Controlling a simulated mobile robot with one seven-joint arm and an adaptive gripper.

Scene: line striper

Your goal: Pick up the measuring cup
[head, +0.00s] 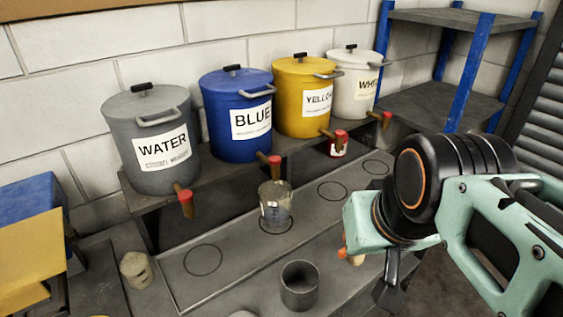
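A clear cup with small markings, which looks like the measuring cup (275,203), stands upright on a drawn circle on the grey bench ledge, below the blue pot's tap. It looks partly filled or tinted grey in its lower part. My gripper (389,281) shows only as a dark part below my mint-green arm, to the right of the cup and clearly apart from it. My arm hides most of the gripper, so its opening cannot be made out.
Grey water (150,120), blue (222,142), yellow (290,110) and white (366,103) pots stand on a shelf behind, their red-tipped taps jutting forward. A dark grey open cup (299,292) stands in front. A blue-posted rack (455,22) is at back right.

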